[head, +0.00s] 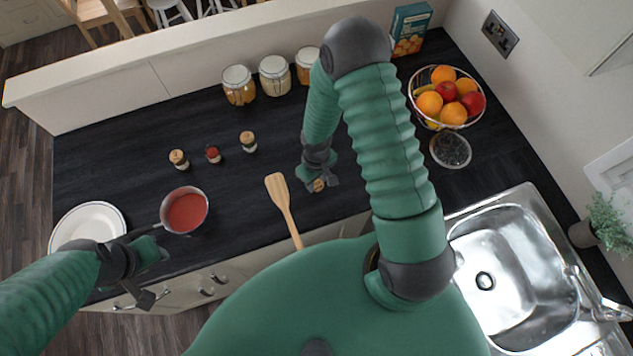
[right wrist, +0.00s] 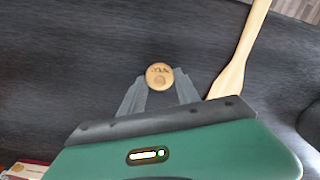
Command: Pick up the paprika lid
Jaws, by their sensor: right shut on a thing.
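The paprika lid, a small round wooden disc with a dark mark on top, sits between the fingertips of my right gripper (right wrist: 160,82) in the right wrist view (right wrist: 159,75). In the head view the lid (head: 319,186) is partly hidden by my right gripper (head: 318,181), which is shut on it over the dark worktop, right of the wooden spatula. Whether the lid touches the worktop I cannot tell. A small red jar without a wooden lid (head: 213,155) stands between two cork-topped jars. My left gripper (head: 154,275) is open and empty by the worktop's front edge.
A wooden spatula (head: 279,194) lies close left of my right gripper. A saucepan of red sauce (head: 187,211) and a white plate (head: 61,226) are at the left. Large jars (head: 274,77) stand behind; a fruit bowl (head: 415,91) and sink (head: 520,205) are right.

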